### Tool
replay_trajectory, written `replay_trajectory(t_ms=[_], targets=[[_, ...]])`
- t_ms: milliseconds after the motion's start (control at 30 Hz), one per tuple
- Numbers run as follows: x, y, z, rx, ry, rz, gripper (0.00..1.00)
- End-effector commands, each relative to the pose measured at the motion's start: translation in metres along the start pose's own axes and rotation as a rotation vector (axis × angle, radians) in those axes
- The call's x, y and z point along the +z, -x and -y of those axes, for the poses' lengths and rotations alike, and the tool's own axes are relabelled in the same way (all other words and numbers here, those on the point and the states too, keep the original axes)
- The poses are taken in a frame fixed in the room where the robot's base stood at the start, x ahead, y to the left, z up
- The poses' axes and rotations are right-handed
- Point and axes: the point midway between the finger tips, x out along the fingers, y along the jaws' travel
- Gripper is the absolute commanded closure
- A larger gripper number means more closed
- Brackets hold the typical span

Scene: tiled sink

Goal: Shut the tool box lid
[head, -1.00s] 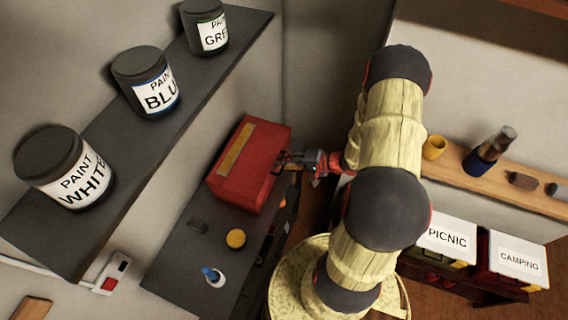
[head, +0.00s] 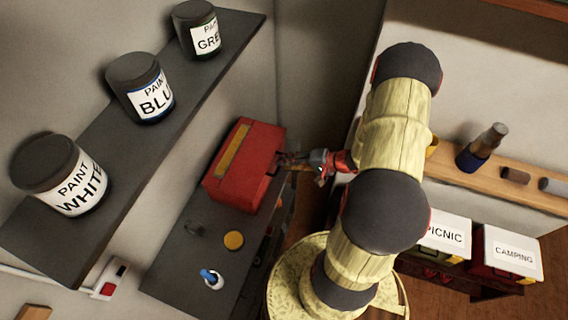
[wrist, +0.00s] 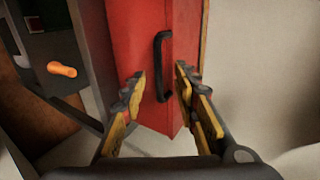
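The red tool box (head: 246,180) stands on the dark bench, with a yellow strip along its top. Its lid looks lowered onto the body, but I cannot tell whether it is fully shut. In the wrist view the red box (wrist: 136,45) fills the upper middle, with a black handle (wrist: 163,66) on its face. My gripper (wrist: 158,88) is open, one finger to each side of the handle's lower part in the picture; contact cannot be told. In the head view my gripper (head: 284,160) is at the box's right side.
A yellow round item (head: 233,240) and a blue-topped item (head: 211,278) are on the bench (head: 180,255) in front of the box. A shelf (head: 140,140) with paint cans overhangs at the left. An orange handle (wrist: 62,69) sticks out left of the box in the wrist view.

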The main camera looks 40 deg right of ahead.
Motion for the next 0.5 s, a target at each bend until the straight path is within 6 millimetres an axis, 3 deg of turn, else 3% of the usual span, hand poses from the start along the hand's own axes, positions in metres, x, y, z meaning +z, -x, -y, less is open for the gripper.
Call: replay_trajectory(t_ms=[500], targets=[[-0.001, 0.034, 0.001, 0.000, -0.001, -0.002, 0.70]])
